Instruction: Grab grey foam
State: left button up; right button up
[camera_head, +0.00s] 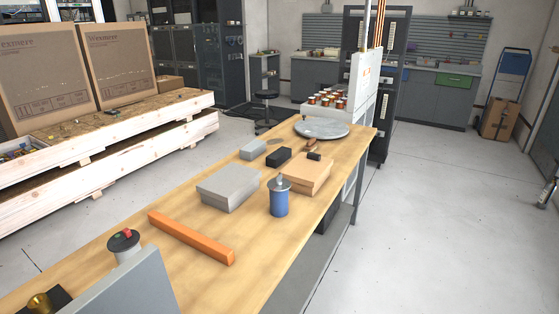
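Two grey blocks lie on the long wooden table (150,262). The larger grey block (228,187) is a flat box shape near the table's middle. A smaller grey block (253,150) lies behind it, beside a black block (279,157). I cannot tell from looks alone which of the two is foam. Nothing touches either grey block from above. Neither of my grippers shows in this view.
A blue canister (279,200) and a tan box (305,176) stand right of the larger grey block. An orange bar (190,238) lies in front. A round grey plate (322,129) is at the far end. A button post (124,243) and grey panel (125,287) stand nearest.

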aim_at(249, 152)
jog(key=i+l, duration=0.15)
jog(key=l, duration=0.2)
jog(key=i+l, duration=0.2)
jog(key=i+l+u, duration=0.1)
jog(key=l, duration=0.35)
jog(key=i+l, duration=0.2)
jog(key=l, duration=0.15)
